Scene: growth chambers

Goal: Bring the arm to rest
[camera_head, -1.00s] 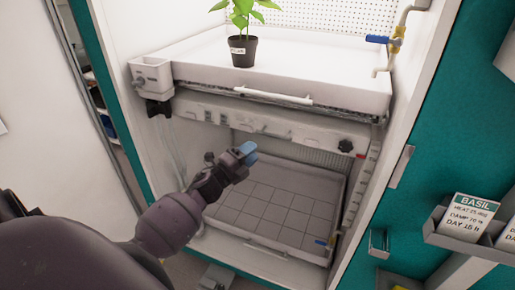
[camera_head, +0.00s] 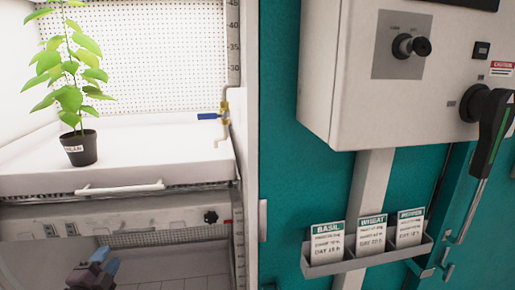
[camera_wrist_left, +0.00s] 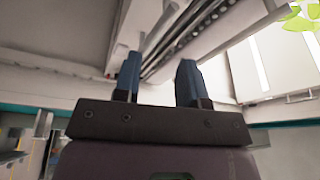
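My left gripper (camera_head: 106,260) is at the bottom left of the head view, in front of the lower part of the growth chamber. Its two blue fingers show in the left wrist view (camera_wrist_left: 158,75), spread apart with nothing between them. Most of the left arm is outside the head view. My right gripper is not in view.
A potted plant (camera_head: 76,147) stands on the chamber's white upper tray (camera_head: 180,150). A blue-handled valve (camera_head: 207,116) is at its right. The card rack (camera_head: 370,256), control box (camera_head: 385,110) and black lever (camera_head: 490,115) are on the teal wall.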

